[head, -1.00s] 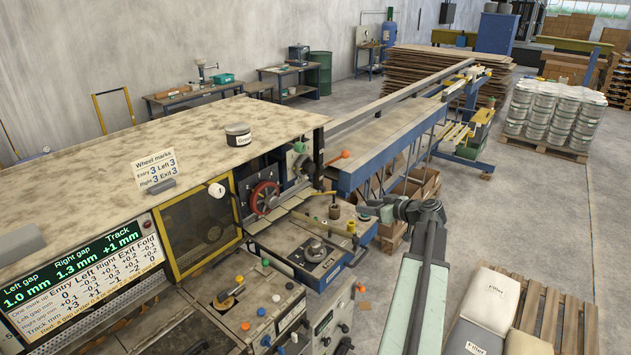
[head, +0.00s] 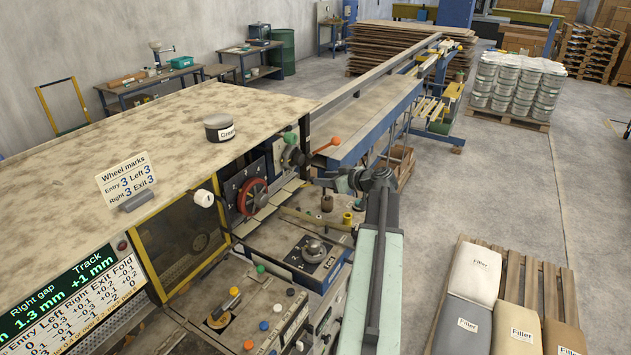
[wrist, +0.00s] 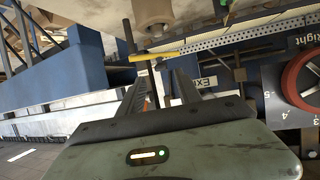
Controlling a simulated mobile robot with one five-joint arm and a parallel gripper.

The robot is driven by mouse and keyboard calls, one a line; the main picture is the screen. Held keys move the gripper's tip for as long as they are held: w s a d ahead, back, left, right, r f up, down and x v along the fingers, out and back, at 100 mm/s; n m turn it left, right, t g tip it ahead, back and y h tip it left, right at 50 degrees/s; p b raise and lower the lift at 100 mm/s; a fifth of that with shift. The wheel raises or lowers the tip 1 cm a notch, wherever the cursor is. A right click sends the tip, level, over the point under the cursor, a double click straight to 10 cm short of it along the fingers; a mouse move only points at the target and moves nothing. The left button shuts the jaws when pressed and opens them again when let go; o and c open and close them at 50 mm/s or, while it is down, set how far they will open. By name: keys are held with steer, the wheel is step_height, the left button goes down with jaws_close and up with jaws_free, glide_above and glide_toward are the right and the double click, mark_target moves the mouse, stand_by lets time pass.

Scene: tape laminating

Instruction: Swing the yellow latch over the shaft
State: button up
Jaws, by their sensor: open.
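The yellow latch (wrist: 157,56) shows in the wrist view as a thin yellow bar across the space just beyond my fingertips. A dark upright rod (wrist: 129,36) stands at its left end; I cannot tell whether this is the shaft. My gripper (wrist: 157,77) is open, with nothing clearly held between its two dark fingers. In the head view my gripper (head: 322,181) is over the far end of the machine, below the orange knob (head: 335,141). The latch cannot be made out there with certainty behind my gripper.
A red handwheel (head: 252,195) is left of my gripper; its rim also shows at the wrist view's right edge. A tan roller (wrist: 152,12) is close above the latch. A blue-sided conveyor (head: 370,125) runs behind. Filler bags (head: 470,275) lie on a pallet at right.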

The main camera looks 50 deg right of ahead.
steer(key=b+x, duration=0.1)
steer(key=x, duration=0.3)
steer(key=shift+a, duration=0.1)
jaws_close()
stand_by(1.0)
